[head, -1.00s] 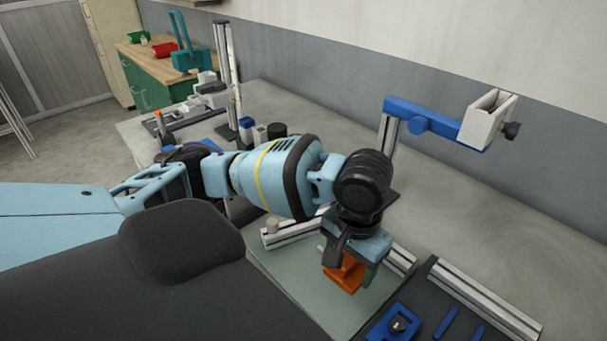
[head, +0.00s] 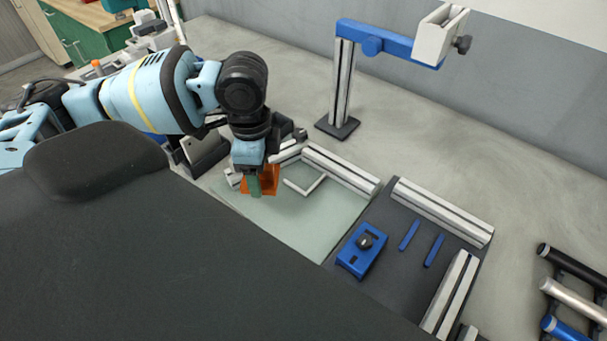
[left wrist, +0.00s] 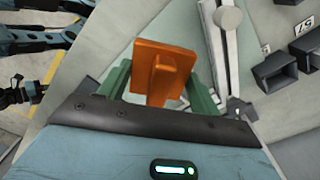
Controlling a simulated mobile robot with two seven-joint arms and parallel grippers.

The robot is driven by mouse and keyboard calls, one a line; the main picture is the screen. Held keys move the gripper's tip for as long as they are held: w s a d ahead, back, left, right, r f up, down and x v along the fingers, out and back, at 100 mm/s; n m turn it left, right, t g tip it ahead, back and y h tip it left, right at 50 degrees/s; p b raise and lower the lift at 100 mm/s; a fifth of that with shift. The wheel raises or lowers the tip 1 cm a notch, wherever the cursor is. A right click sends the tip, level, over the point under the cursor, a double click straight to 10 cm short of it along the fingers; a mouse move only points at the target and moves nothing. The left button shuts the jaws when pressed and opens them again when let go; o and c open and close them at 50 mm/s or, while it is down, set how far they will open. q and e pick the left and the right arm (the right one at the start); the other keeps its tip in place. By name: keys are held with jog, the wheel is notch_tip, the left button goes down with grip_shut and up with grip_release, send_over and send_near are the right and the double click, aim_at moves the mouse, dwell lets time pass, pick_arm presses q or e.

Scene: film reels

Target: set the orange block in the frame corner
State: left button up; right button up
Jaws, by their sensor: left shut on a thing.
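The orange block (head: 268,180) is held between the green fingers of my left gripper (head: 254,184), above the left part of a pale glass plate (head: 315,225). In the left wrist view the orange block (left wrist: 160,70) sits between the two green fingers, with an upright rib facing the camera. A metal frame corner (head: 340,170) of aluminium bars borders the plate's far side, and a thin light L-shaped outline (head: 310,187) lies on the plate to the right of the block. Part of the frame is hidden behind my gripper. My right gripper is not in view.
A dark mat (head: 395,225) on the right holds a blue clamp block (head: 360,250), two blue strips and aluminium bars. A post with a blue arm (head: 375,40) stands behind. Dark, silver and blue tubes lie at far right.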

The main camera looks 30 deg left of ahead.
pick_arm(q)
jog(key=shift+s+a+r+m, duration=0.2)
jog(key=shift+s+a+m, duration=0.1)
jog(key=shift+a+m, duration=0.7)
jog(key=shift+s+a+r+m, duration=0.3)
jog(key=shift+a+m, duration=0.45)
jog(key=shift+m, duration=0.6)
jog(key=shift+s+a+r+m, duration=0.15)
jog(key=shift+s+a+m, duration=0.2)
jog(key=shift+a+m, duration=0.65)
jog(key=shift+w+d, duration=0.1)
jog(key=shift+d, duration=0.1)
jog(key=shift+w+d+f+b, duration=0.1)
jog(key=shift+w+d+f, duration=0.9)
jog(key=shift+w, duration=1.4)
jog(key=shift+w+d+f+b, duration=0.15)
jog(key=shift+w+d+f, duration=0.5)
jog(key=shift+w+d, duration=1.15)
jog(key=shift+w+d+f+b, duration=0.1)
jog(key=shift+w+d+f, duration=0.65)
jog(key=shift+w, duration=2.2)
jog(key=shift+a+f, duration=0.15)
jog(key=shift+f, duration=0.55)
jog(key=o, duration=1.2)
jog(key=shift+c, duration=0.2)
